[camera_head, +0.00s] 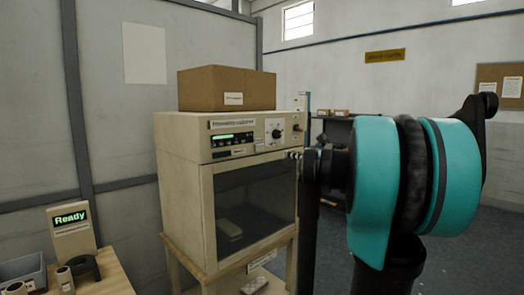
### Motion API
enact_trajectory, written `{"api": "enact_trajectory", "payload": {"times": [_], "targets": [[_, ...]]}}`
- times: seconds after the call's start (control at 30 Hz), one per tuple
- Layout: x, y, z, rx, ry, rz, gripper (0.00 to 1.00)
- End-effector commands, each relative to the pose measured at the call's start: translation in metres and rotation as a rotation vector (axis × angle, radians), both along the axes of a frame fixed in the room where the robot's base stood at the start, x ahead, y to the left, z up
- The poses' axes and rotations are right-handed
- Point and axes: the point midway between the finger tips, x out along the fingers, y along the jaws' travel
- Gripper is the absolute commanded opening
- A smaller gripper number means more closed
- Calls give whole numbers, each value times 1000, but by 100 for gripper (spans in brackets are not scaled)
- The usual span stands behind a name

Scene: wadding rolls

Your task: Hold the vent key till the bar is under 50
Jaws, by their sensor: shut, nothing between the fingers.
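A beige cabinet (178,165) with a dark glass door (250,205) stands on a wooden stand, left of my arm. Its front panel has a small display (233,136) with green marks, too small to read as a bar or number. Small dark keys (232,153) sit below the display; I cannot tell which is the vent key. A round dial (276,131) is to their right. My teal and black arm fills the right side, with a dark link crossing the cabinet's right edge. I cannot make out my gripper's fingers.
A sign reading "Ready" (70,217) stands on a wooden table (112,286) at lower left, with rolls and a grey bin (22,270). A cardboard box (215,88) sits on the cabinet. Shelving (336,130) stands behind my arm. Grey floor shows at right.

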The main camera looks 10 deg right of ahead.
Motion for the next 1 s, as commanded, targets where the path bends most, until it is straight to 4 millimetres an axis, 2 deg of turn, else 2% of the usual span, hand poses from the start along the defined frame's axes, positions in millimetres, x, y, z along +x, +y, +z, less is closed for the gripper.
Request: {"api": "enact_trajectory", "payload": {"times": [0.13, 0.53, 0.67, 1.0], "targets": [[-10, -8, -1, -1, 1, -2, 0], [-5, -4, -1, 0, 0, 0, 0], [8, 6, -1, 0, 0, 3, 0], [61, 46, -1, 0, 0, 3, 0]]}}
